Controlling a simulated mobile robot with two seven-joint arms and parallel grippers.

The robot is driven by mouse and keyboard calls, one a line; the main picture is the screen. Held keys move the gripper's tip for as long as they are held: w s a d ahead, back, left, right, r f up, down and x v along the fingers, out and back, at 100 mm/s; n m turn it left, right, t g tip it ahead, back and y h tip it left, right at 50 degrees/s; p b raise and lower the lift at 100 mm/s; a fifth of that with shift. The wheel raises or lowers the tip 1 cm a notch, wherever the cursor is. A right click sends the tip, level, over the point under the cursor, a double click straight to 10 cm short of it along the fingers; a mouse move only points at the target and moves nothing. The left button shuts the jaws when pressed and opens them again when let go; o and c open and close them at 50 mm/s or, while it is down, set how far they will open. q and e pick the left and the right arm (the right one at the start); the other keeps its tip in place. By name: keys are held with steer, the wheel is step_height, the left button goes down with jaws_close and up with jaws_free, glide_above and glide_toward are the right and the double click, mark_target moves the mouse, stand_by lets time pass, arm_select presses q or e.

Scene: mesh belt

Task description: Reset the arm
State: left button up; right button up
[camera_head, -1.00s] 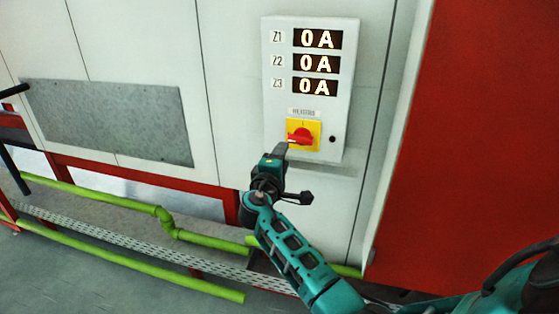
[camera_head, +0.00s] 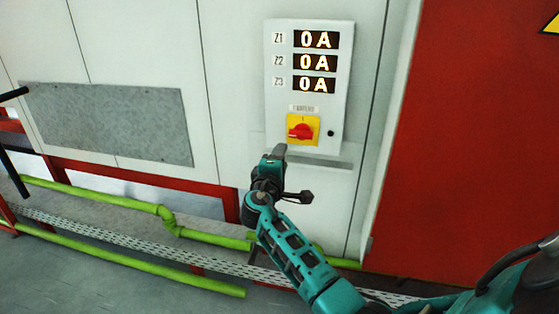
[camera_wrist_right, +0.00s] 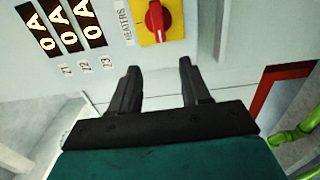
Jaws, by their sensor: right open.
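My right arm, teal and black, reaches up from the lower right in the head view. Its gripper (camera_head: 279,152) is just below and left of the red rotary switch (camera_head: 300,131) on its yellow plate. In the right wrist view the gripper (camera_wrist_right: 160,78) has its two black fingers apart with nothing between them. The red switch (camera_wrist_right: 154,20) shows beyond the fingertips there, apart from them. My left gripper is not in view.
The switch sits on a white control box (camera_head: 341,100) with three displays reading 0 A. A red panel (camera_head: 470,150) stands at the right. Green pipes (camera_head: 110,200) and a perforated metal strip (camera_head: 90,235) run low along the wall. A grey plate (camera_head: 105,122) is on the left wall.

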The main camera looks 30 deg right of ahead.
stand_by(0.5)
steer(key=s+a+f+y, duration=0.5)
steer(key=s+a+f, duration=0.15)
steer(key=f, duration=0.35)
steer(key=s+a+f+y, duration=0.5)
steer(key=s+f, duration=0.2)
steer(key=f, duration=0.2)
steer(key=s+a+f+m+y, duration=0.1)
steer(key=s+a+m+y, duration=0.2)
steer(key=s, duration=0.4)
steer(key=s+a+f+m+y, duration=0.2)
steer(key=s+a+y, duration=0.1)
steer(key=s+a, duration=0.3)
steer(key=shift+s+a+f+m+g, duration=0.15)
steer(key=shift+s+a+m+g, duration=0.2)
steer(key=shift+s, duration=0.6)
steer(key=shift+d, duration=0.15)
